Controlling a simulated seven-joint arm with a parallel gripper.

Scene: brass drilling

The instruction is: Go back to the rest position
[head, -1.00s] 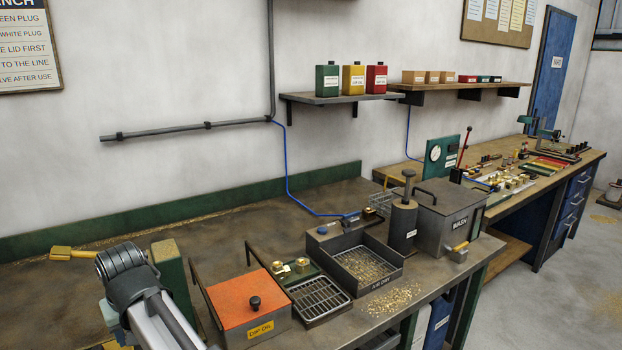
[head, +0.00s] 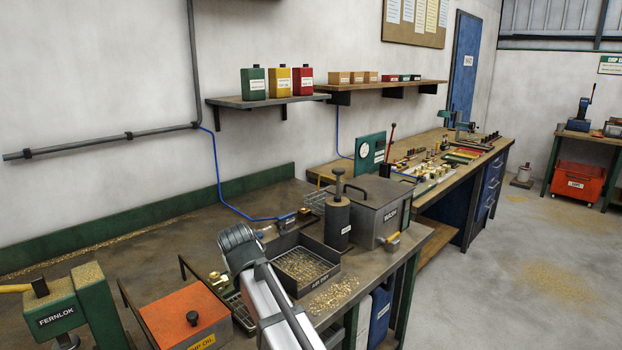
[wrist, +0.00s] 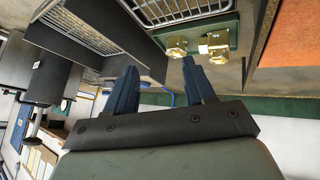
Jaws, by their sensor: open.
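My gripper (wrist: 158,68) shows in the wrist view with its two blue fingers apart and nothing between them. The head view shows one of my arm links over the bench, in front of the wire rack and air-dry tray, but I cannot make out the gripper there. Two brass fittings (wrist: 217,43) on a green plate lie beyond the fingertips in the wrist view, apart from them. In the head view the fittings (head: 217,279) are partly visible behind my arm.
The orange-lidded dip oil box (head: 185,315) stands left of my arm. The chip-filled air-dry tray (head: 322,285), grey wash tank (head: 375,212) and dark cylinder (head: 337,222) stand right of it. A green Fernlok machine (head: 92,300) is at left.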

